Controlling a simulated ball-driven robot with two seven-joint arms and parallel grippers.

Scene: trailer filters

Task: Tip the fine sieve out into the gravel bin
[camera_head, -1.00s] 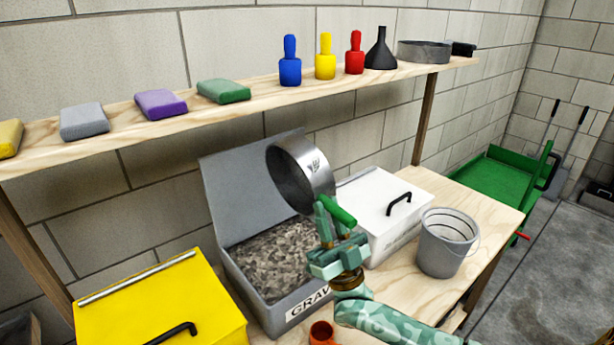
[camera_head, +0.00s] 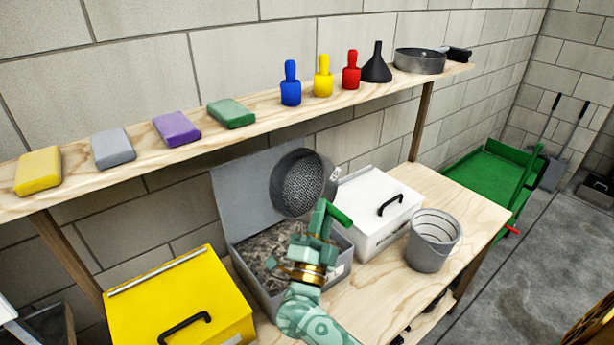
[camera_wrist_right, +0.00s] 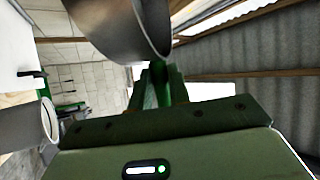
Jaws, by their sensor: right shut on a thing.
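The fine sieve (camera_head: 301,184) is a round grey metal pan with a mesh bottom and a green handle (camera_head: 340,215). It is tipped on its side above the gravel bin, its mesh facing the head camera. My right gripper (camera_head: 318,226) is shut on the green handle; in the right wrist view the sieve's metal wall (camera_wrist_right: 118,25) rises beyond the jaws. The gravel bin (camera_head: 238,190) is a grey box with its lid open against the wall, holding grey gravel (camera_head: 262,248). My arm covers part of its front and label. My left gripper is out of view.
A yellow lidded box (camera_head: 180,300) stands left of the bin, a white lidded box (camera_head: 375,215) close on its right, then a grey bucket (camera_head: 433,240). A wooden shelf (camera_head: 250,118) with sponges, bottles, a funnel and another round pan (camera_head: 420,62) runs above.

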